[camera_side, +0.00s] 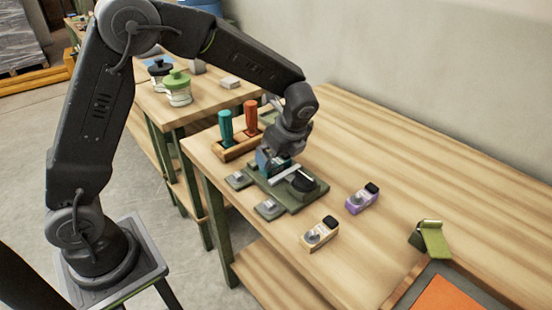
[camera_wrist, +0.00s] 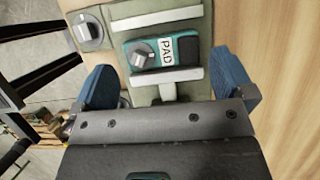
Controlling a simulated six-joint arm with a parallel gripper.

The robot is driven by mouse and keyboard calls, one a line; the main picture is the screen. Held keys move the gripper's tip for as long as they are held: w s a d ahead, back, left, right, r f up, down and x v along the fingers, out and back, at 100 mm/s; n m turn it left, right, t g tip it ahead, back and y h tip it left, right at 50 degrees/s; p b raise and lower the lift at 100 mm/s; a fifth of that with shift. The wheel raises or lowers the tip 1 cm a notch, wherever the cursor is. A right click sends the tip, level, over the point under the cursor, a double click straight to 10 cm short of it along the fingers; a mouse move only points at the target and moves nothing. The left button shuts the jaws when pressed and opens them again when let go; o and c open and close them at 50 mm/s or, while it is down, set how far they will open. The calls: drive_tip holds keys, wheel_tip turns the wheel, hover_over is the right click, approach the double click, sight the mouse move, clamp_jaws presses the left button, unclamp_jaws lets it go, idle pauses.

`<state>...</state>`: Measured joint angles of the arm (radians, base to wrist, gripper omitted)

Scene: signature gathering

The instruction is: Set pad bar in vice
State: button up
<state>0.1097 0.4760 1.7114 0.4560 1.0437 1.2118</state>
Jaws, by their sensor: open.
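The teal pad bar (camera_wrist: 187,45), with a white PAD label and a grey knob on top, lies between the two pale jaws of the vice (camera_wrist: 172,18) in the wrist view. A small part of the bar shows below my gripper in the side view. My gripper (camera_side: 272,163) is low over the vice. Its blue fingers are wide apart in the wrist view (camera_wrist: 168,88), with nothing held between them. Whether the jaws press on the bar cannot be told.
A purple bar (camera_side: 362,199) and a tan bar (camera_side: 320,234) lie right of the vice. A wooden rack (camera_side: 237,150) holds teal and orange handles behind. A green object (camera_side: 431,239) lies further right; bench between is clear.

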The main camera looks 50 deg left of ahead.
drive_tip(key=v, duration=0.8)
drive_tip(key=s+a+r+n+t+h, duration=0.1)
drive_tip(key=s+r+n+t+h, duration=0.1)
drive_tip(key=s+r+n, duration=0.75)
drive_tip(key=s+f+n+t+h, duration=0.2)
drive_tip(key=s+n, duration=0.6)
drive_tip(key=s, duration=0.5)
drive_tip(key=shift+d+f+t, duration=0.2)
drive_tip(key=shift+f+t, duration=0.3)
drive_tip(key=shift+t, duration=0.3)
drive_tip(key=shift+n, duration=0.25)
